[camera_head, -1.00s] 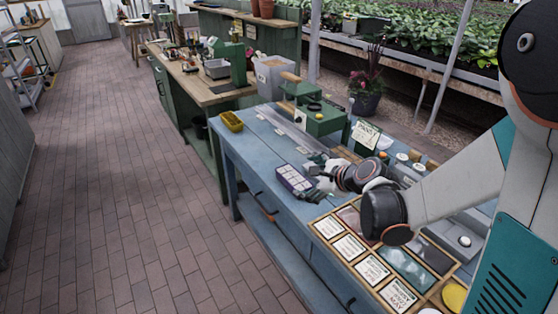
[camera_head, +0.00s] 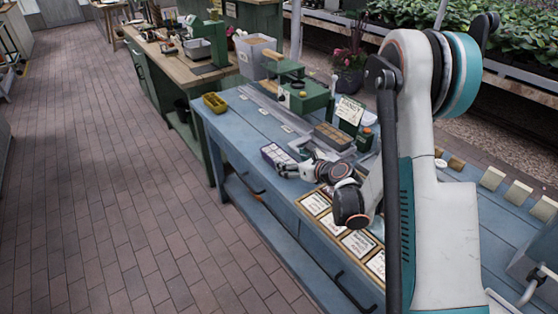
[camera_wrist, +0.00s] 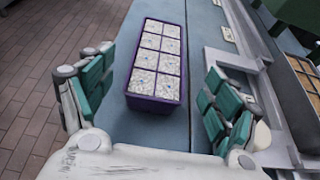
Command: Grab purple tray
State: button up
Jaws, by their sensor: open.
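The purple tray (camera_wrist: 154,98) lies on the blue bench top in the wrist view, its cells filled with pale speckled material. It also shows in the head view (camera_head: 275,156), near the bench's front edge. My gripper (camera_wrist: 158,92) is open, with one green-padded finger on each side of the tray. There is a visible gap between the tray and each finger. In the head view my gripper (camera_head: 295,167) is just beside the tray and partly overlaps it. I cannot tell its exact height above the bench.
A yellow container (camera_head: 215,103) stands at the bench's far left corner. A green machine (camera_head: 303,92) and a small sign (camera_head: 349,110) stand behind the tray. A metal rail (camera_wrist: 240,85) runs to the tray's right. Framed cards (camera_head: 358,243) lie nearer me.

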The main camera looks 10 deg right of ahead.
aim_at(281, 157)
jog(key=b+x, duration=0.3)
jog(key=x, duration=0.5)
jog(key=shift+w+a+f, duration=0.1)
jog(key=shift+w, duration=0.05)
jog(key=c, duration=1.3)
